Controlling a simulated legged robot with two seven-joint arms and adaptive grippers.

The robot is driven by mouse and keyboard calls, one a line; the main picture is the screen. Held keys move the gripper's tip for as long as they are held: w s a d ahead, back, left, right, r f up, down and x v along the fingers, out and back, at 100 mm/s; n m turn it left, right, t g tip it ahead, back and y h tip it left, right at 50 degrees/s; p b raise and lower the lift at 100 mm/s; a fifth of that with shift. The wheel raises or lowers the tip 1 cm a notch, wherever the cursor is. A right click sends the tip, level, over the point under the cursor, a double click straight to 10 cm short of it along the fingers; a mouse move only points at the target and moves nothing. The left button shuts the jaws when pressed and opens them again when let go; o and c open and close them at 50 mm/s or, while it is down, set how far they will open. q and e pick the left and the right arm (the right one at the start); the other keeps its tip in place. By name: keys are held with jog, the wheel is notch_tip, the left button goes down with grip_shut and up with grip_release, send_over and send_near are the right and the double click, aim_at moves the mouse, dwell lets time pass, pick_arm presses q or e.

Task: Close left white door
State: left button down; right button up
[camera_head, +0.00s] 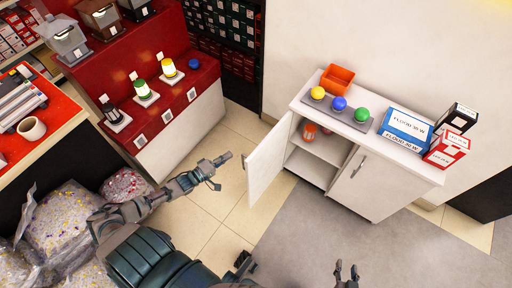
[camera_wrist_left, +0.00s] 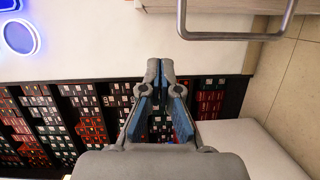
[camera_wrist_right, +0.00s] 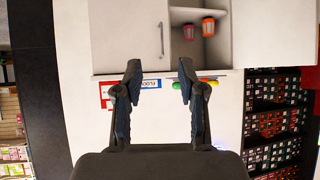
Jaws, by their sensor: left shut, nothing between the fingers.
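The left white door (camera_head: 268,160) of the white cabinet stands open, swung out toward the left, with a metal handle (camera_head: 243,161) on its outer face. The handle also shows large at the top of the left wrist view (camera_wrist_left: 235,36). My left gripper (camera_head: 224,170) is left of the door, apart from it; its fingers are together and empty in the left wrist view (camera_wrist_left: 160,65). My right gripper (camera_head: 346,272) is low in the head view, in front of the cabinet; its fingers are spread and empty in the right wrist view (camera_wrist_right: 159,72).
The right cabinet door (camera_head: 370,184) is shut. The cabinet top holds an orange bin (camera_head: 337,78), coloured balls on a tray and boxes (camera_head: 405,128). A red counter (camera_head: 165,90) is at left. Floor is clear before the cabinet.

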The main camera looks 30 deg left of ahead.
pick_arm(q)
jog(key=w+d+r+b, duration=0.1)
jog(key=w+d+b, duration=0.1)
jog(key=w+d, duration=0.4)
jog(key=x, duration=0.3)
jog(key=shift+w+r, duration=0.2)
jog(key=shift+w, duration=0.25)
pick_arm(e)
jog(key=w+a+r+t+y, duration=0.1)
jog(key=w+r+t, duration=0.3)
jog(key=r+t, duration=0.1)
jog(key=shift+a+r+y, duration=0.3)
jog(key=shift+a+r, duration=0.05)
jog(key=shift+r, duration=0.35)
